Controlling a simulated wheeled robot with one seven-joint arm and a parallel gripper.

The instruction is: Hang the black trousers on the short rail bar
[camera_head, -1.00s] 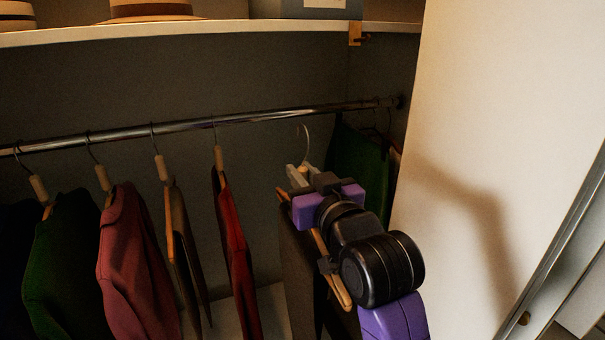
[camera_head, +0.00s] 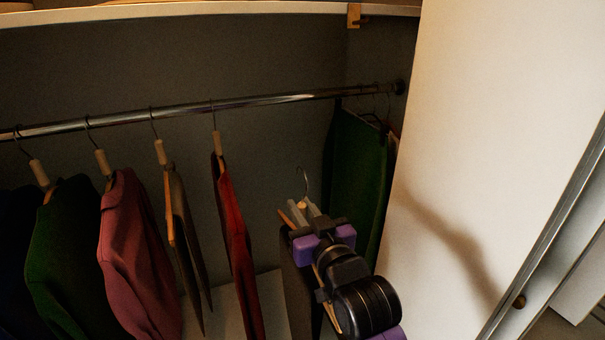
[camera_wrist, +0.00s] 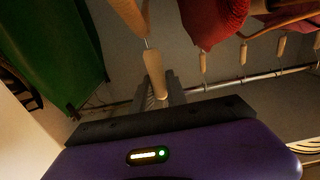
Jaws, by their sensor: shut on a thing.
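My gripper (camera_head: 305,212) is shut on the wooden neck of a hanger (camera_head: 287,219). In the wrist view the hanger's neck (camera_wrist: 154,72) sits between the grey fingers. Dark trousers (camera_head: 298,265) hang from this hanger, partly hidden behind my wrist. The hanger's thin metal hook (camera_head: 304,181) points up, free, below the metal rail bar (camera_head: 262,100) and apart from it in the head view. The bar also shows in the wrist view (camera_wrist: 245,79). I cannot tell whether it is the short one.
Red (camera_head: 235,240), brown, maroon (camera_head: 132,245) and green (camera_head: 68,250) garments hang on the bar to the left. Another green garment (camera_head: 356,175) hangs at its right end, close to my gripper. A white panel (camera_head: 480,120) stands at right. The bar between red and right-hand green is free.

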